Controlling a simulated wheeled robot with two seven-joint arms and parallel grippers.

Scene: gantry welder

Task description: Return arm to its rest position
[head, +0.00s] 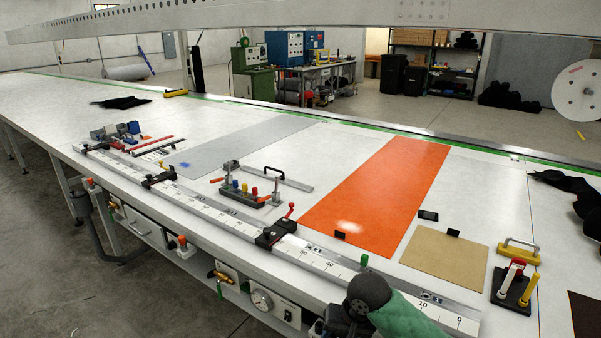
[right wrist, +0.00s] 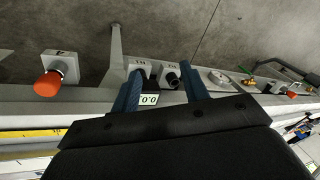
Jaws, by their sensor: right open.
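My right gripper (right wrist: 160,82) shows in the right wrist view, with two blue fingers spread apart and nothing held between them. Beyond the fingers, along the table's front side, are two dark knobs or sockets (right wrist: 172,80) on light labelled plates and a small display (right wrist: 149,99) reading 0.0. I cannot tell whether a finger touches them. In the head view part of my right arm (head: 368,292), dark and green, is at the bottom, by the table's front edge; its fingertips are hidden there. My left arm and gripper are not in view.
A long white table (head: 100,120) carries an orange sheet (head: 385,185), a tan sheet (head: 445,258), a ruler rail (head: 220,203) with clamps, and a tool stand (head: 245,195). A red-orange button (right wrist: 48,84) juts from the front side. A beam (head: 300,18) spans overhead.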

